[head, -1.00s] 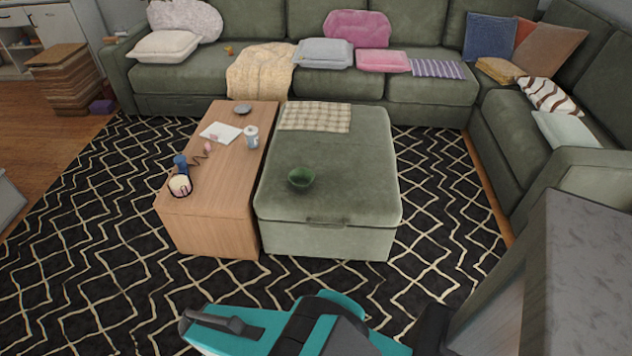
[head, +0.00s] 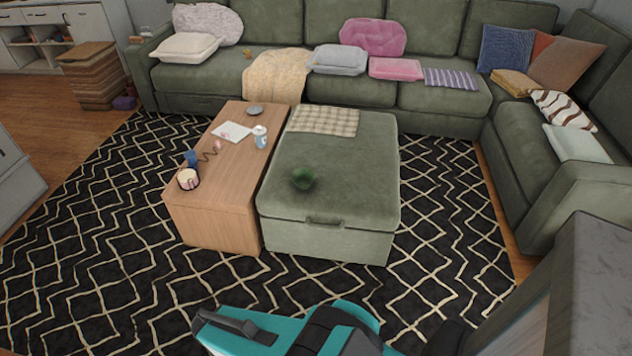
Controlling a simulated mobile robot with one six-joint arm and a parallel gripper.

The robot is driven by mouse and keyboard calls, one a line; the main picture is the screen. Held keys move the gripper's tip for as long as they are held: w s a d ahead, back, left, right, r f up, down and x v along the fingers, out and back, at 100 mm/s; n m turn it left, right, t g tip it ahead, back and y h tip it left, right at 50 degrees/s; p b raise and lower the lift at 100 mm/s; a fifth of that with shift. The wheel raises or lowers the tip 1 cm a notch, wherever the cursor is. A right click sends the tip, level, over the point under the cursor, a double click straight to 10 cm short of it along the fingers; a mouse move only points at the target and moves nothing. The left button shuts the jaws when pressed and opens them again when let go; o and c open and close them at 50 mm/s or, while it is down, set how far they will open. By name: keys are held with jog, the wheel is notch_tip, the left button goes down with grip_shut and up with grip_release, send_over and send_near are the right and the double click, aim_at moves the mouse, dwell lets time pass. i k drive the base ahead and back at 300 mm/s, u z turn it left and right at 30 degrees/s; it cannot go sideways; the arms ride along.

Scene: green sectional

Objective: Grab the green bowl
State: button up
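The green bowl (head: 303,179) sits on top of the green ottoman (head: 345,163), near its left front part. It is small, round and darker than the ottoman's fabric. My teal and black arm (head: 295,335) shows at the bottom of the head view, well in front of the ottoman and apart from the bowl. No gripper fingers can be made out clearly, so I cannot tell whether my gripper is open or shut.
A wooden table (head: 235,185) with a mug (head: 188,179), a can (head: 260,137) and a paper (head: 232,132) stands left of the ottoman. A folded checked cloth (head: 324,120) lies at the ottoman's back. The sectional (head: 440,95) is behind. The patterned rug (head: 120,240) is open in front.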

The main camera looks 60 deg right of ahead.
aim_at(303, 179)
jog(key=u, duration=0.15)
jog(key=i, duration=0.9)
jog(key=z, duration=0.05)
